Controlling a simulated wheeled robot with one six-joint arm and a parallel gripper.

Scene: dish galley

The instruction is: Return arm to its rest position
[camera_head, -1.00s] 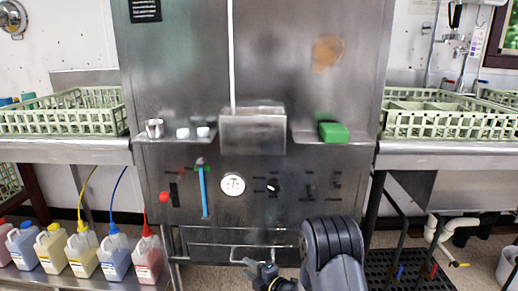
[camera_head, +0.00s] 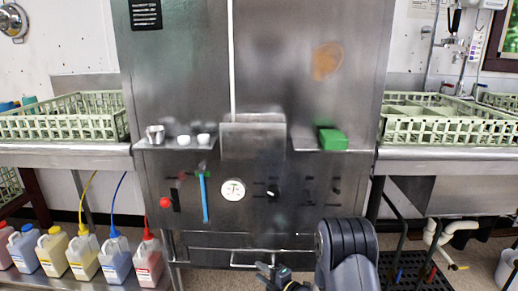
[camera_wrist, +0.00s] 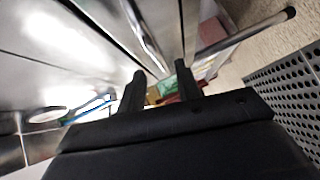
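My gripper (camera_head: 272,272) is low in front of the steel dish machine (camera_head: 258,80), at the bottom edge of the head view. My dark, bulky arm link (camera_head: 347,245) stands to its right. In the wrist view, the two dark fingers of my gripper (camera_wrist: 160,82) are apart with nothing held between them. Steel panels and a blurred floor area lie beyond them. The rest of the arm is cut off by the bottom of the head view.
Green racks stand on the left counter (camera_head: 62,118) and right counter (camera_head: 440,127). Jugs (camera_head: 115,260) stand lower left. A perforated black panel (camera_wrist: 290,90) lies right in the wrist view.

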